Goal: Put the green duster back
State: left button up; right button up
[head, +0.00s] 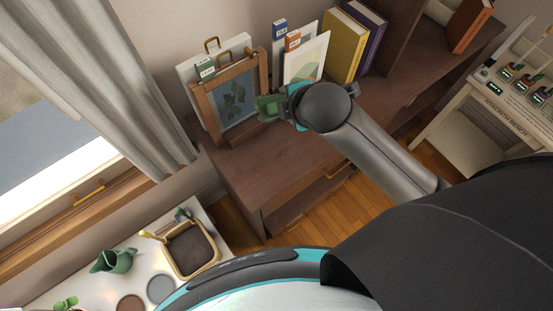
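A small green object (268,107), which looks like the green duster, shows at the left side of my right gripper (296,99), over the brown wooden shelf (275,165). My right arm comes in from the right. Its wrist covers most of the gripper and whatever lies between the fingers, so I cannot tell whether the gripper is shut on the green object or only beside it. The green object is just right of a wooden picture frame (199,103) with a leaf print. My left gripper is not in view.
Cards or prints (306,61) lean at the back, beside a yellow book (343,45) and a purple book (370,37). An orange-brown book (470,25) stands far right. A white table at lower left holds a green jug (114,261) and a basket (190,250). A labelled bench (490,108) is right.

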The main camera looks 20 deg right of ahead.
aim_at(276, 111)
jog(key=shift+a+r+n+g+p, duration=0.3)
jog(key=shift+a+g+p, duration=0.1)
jog(key=shift+g, duration=0.2)
jog(key=n+g+p, duration=0.1)
jog(key=s+a+r+n+g+p, duration=0.1)
jog(key=a+n+g+p, duration=0.1)
jog(key=g, duration=0.1)
jog(key=shift+s+a+r+y, duration=0.15)
jog(key=shift+s+y, duration=0.2)
jog(key=shift+y, duration=0.05)
jog(key=s+r+n+g+h+p, duration=0.1)
jog(key=s+r+n+g+p, duration=0.1)
jog(key=s+r+n+g, duration=0.15)
jog(key=shift+n+t, duration=0.35)
jog(key=shift+n, duration=0.1)
jog(key=f+b, duration=0.1)
jog(key=f, duration=0.4)
jog(key=f+b, duration=0.1)
jog(key=f, duration=0.4)
jog(key=a+f, duration=0.1)
jog(key=f, duration=0.5)
jog(key=shift+w+f+b, duration=0.1)
jog(key=shift+w+b, duration=0.1)
jog(key=shift+b, duration=0.2)
jog(key=shift+f+b, duration=0.45)
jog(key=shift+f, duration=1.45)
jog(key=o, duration=1.2)
jog(key=shift+f, duration=0.1)
